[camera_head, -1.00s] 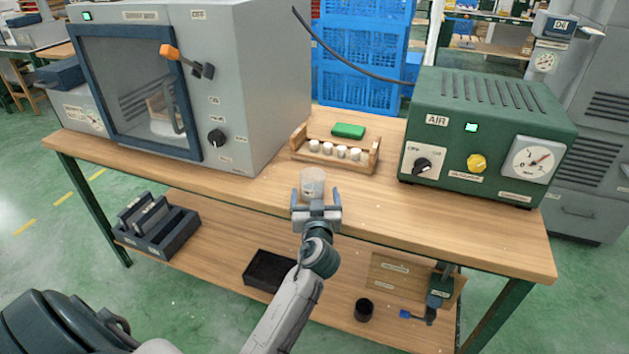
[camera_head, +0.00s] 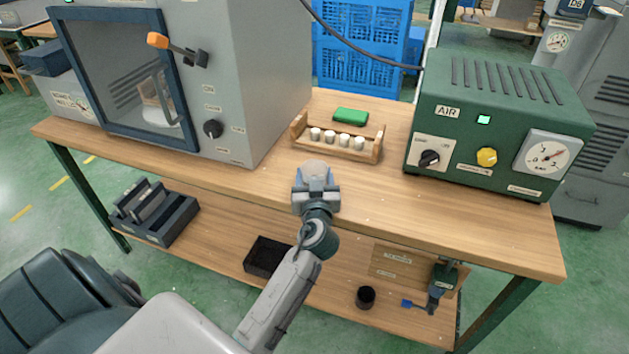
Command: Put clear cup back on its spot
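The clear cup (camera_head: 315,167), pale and see-through, stands at the front middle of the bench top, in front of the wooden rack. My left gripper (camera_head: 316,179) is at the cup, with a finger on each side of it. The near part of the cup is hidden behind the gripper. Whether the fingers press on the cup is too small to tell. My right gripper is out of view. I cannot pick out a marked spot for the cup.
A grey cabinet (camera_head: 255,80) with a windowed door stands left, a green AIR unit (camera_head: 437,123) right. A lower shelf (camera_head: 225,252) holds bins.

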